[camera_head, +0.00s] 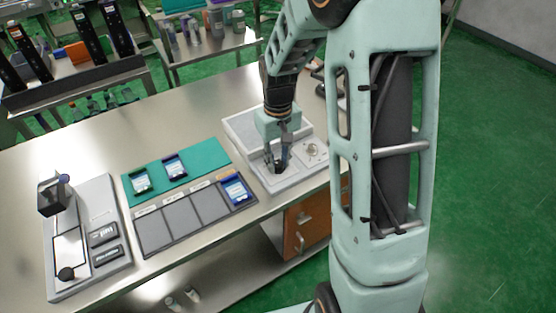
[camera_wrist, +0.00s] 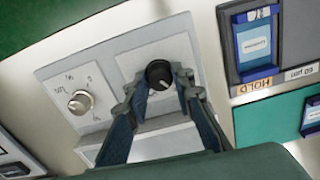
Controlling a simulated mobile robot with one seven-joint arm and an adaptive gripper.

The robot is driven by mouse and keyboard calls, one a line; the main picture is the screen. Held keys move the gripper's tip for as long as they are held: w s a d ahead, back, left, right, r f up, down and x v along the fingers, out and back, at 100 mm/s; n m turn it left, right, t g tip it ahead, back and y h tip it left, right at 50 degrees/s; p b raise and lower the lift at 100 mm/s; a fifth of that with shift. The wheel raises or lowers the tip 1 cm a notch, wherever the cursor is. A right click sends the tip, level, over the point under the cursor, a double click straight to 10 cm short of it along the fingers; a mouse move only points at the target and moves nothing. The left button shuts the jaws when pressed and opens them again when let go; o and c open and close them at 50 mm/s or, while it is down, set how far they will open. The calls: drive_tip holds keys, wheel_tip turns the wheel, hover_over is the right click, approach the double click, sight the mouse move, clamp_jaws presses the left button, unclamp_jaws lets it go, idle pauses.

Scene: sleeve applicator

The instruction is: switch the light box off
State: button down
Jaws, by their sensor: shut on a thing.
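The light box (camera_head: 240,127) is a pale grey unit on the steel bench, right of the mats. Its control panel (camera_wrist: 112,72) fills the middle of the wrist view. A black knob (camera_wrist: 159,72) with a white pointer line sits on the panel. My gripper (camera_wrist: 160,88) is shut on this black knob, with one finger on each side.
A grey device (camera_head: 95,195) stands at the far left. Shelves with bottles (camera_head: 195,30) stand behind. The bench is clear behind the teal mat.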

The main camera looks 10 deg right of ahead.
sight(278, 163)
idle(0.4)
drive_tip(key=c, duration=1.7)
unclamp_jaws()
drive_tip(key=shift+o, duration=0.2)
wheel_tip(278, 163, up, 12)
